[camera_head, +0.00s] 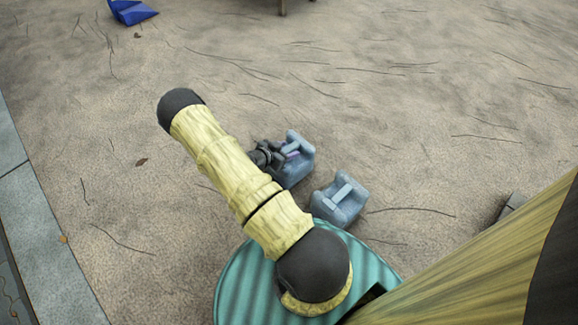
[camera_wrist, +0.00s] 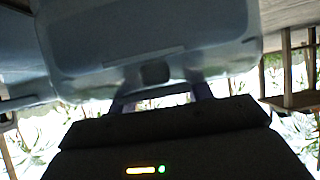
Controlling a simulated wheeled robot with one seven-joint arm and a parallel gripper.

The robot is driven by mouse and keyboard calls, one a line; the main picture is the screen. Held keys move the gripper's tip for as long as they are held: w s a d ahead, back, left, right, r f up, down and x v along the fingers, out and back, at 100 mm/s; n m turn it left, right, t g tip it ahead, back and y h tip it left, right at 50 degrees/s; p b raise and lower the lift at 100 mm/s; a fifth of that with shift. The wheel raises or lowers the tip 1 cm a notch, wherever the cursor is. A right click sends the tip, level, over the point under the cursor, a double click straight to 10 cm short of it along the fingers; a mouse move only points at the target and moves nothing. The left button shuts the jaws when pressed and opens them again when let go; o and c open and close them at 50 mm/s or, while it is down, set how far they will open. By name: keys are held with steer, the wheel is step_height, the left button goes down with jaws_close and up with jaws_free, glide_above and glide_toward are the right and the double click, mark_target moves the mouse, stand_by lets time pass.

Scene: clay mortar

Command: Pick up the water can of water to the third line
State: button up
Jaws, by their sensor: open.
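Two blue-grey water cans with top handles stand close together on the sandy ground. In the head view the farther can (camera_head: 300,168) is at my gripper (camera_head: 284,154), and the nearer can (camera_head: 340,204) is just in front of my base. In the wrist view a large blue-grey can (camera_wrist: 150,35) fills the top, very close, with my gripper (camera_wrist: 158,93) open below it. The fingers are partly hidden against the can, and I cannot tell whether they touch its handle. Water level and marking lines are not visible.
A blue object (camera_head: 132,11) lies at the far left. Wooden legs (camera_head: 283,6) show at the top edge. A paved stone border (camera_head: 40,240) runs along the left. A dark block (camera_head: 511,204) is on the right. The sandy ground beyond the cans is mostly clear.

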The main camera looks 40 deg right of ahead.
stand_by(0.4)
jaws_close()
stand_by(1.2)
steer(key=shift+w+d+r, duration=0.1)
steer(key=shift+r, duration=0.15)
